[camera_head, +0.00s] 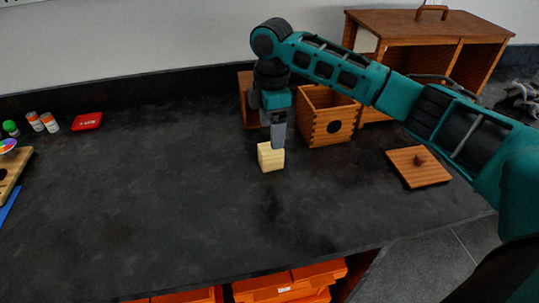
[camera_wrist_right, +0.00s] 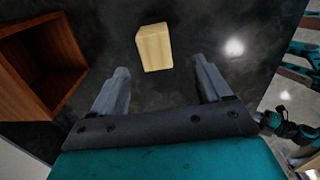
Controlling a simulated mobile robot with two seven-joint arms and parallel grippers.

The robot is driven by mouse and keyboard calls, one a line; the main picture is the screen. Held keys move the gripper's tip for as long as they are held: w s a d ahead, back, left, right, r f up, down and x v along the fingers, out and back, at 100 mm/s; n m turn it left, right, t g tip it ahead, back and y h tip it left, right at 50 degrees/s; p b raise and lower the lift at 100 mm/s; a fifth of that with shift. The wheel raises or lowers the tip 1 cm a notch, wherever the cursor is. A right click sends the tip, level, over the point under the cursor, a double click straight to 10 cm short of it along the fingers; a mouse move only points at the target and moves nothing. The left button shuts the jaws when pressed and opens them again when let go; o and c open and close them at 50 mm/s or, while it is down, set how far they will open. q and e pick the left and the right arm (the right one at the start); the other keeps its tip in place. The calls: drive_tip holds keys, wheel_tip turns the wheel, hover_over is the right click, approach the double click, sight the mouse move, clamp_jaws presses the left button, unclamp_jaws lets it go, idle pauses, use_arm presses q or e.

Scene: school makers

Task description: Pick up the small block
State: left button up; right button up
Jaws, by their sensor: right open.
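The small block (camera_head: 271,158) is pale yellow wood and stands on the dark countertop, left of the open wooden box. My right gripper (camera_head: 278,143) points down right at the block in the head view, its finger overlapping the block's top edge. In the right wrist view the block (camera_wrist_right: 154,47) lies beyond the fingertips, in line with the gap between them. The right gripper (camera_wrist_right: 160,78) is open with nothing between its fingers. I cannot tell the exact height of the fingertips above the counter. My left gripper is not in view.
An open wooden box (camera_head: 328,121) stands close right of the gripper, with a knobbed wooden lid (camera_head: 418,167) farther right. A wooden cabinet (camera_head: 410,28) is behind. A red case (camera_head: 88,121) and small bottles (camera_head: 42,122) sit far left. The counter's left-middle (camera_head: 150,190) is clear.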

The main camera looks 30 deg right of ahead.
sight(271, 156)
drive_tip(key=f, duration=0.5)
drive_tip(key=f+b, duration=0.1)
drive_tip(key=f, duration=0.2)
drive_tip(key=shift+w+d, duration=0.1)
drive_tip(key=shift+w, duration=0.2)
drive_tip(key=shift+r, duration=0.1)
drive_tip(key=c, duration=1.1)
